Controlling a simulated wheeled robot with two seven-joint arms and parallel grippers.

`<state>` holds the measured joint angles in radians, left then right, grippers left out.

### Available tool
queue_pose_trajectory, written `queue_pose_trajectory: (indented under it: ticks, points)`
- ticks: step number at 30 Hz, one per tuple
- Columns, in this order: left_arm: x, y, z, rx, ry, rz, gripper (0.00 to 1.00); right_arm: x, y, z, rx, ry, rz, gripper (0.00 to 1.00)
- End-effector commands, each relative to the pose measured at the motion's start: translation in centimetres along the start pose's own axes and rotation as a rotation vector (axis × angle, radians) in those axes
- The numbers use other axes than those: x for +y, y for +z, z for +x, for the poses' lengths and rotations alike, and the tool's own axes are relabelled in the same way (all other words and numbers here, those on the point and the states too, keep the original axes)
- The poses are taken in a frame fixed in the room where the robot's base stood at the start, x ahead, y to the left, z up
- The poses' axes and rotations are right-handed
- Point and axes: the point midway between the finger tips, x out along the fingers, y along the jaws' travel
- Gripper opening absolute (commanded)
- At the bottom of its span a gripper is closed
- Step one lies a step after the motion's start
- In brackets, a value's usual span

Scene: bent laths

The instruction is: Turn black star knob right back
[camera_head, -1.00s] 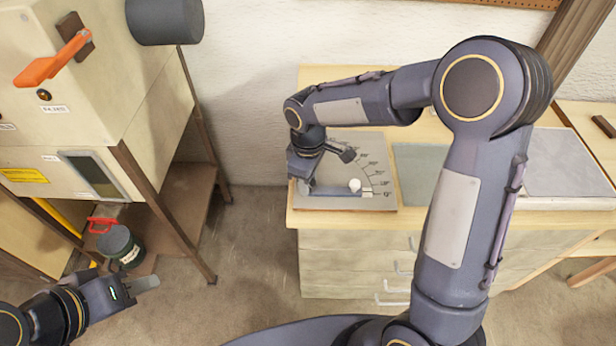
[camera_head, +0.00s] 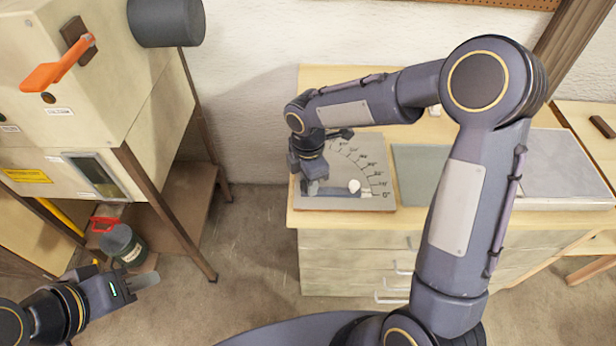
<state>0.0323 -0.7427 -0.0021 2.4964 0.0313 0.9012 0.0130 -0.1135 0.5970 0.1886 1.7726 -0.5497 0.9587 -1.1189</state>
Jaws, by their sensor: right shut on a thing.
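My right gripper (camera_head: 312,188) points down at the left part of the angle board (camera_head: 345,203) on the workbench. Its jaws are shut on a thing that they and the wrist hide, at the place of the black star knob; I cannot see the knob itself. The board is grey with a printed angle scale, and 0° is at its right end. A dark bar with a white round knob (camera_head: 354,186) lies along the board's front, near the 0° mark. My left gripper (camera_head: 132,287) hangs over the floor at the lower left, away from the board, its fingers seen from the side.
A cream cabinet with an orange lever (camera_head: 58,62) stands at the left. A dark can with a red handle (camera_head: 122,245) is on its lower shelf. A grey-green mat (camera_head: 420,170) and a grey plate (camera_head: 562,165) lie right of the board.

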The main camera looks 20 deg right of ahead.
Motion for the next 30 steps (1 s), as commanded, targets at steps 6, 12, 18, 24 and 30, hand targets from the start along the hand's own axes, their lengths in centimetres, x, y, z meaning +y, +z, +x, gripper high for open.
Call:
queue_pose_trajectory:
  ticks: [6,12,18,24,30]
  points:
    - [0.09,-0.10,-0.20,0.000,0.000,0.000,0.36,0.04,0.02,-0.08,-0.001,0.002,-0.069,0.11]
    - [0.11,-0.12,-0.23,0.000,0.000,0.000,0.36,0.05,0.03,-0.06,-0.001,0.002,-0.091,0.11]
    - [0.10,-0.11,-0.23,0.000,0.000,0.000,0.36,0.06,0.02,-0.06,-0.001,0.002,-0.093,0.11]
    - [0.10,-0.11,-0.22,0.000,0.000,0.000,0.36,0.06,0.02,-0.06,-0.001,0.002,-0.091,0.41]
    - [0.10,-0.11,-0.22,0.000,0.000,0.000,0.36,0.03,0.01,-0.03,0.000,0.001,-0.091,0.56]
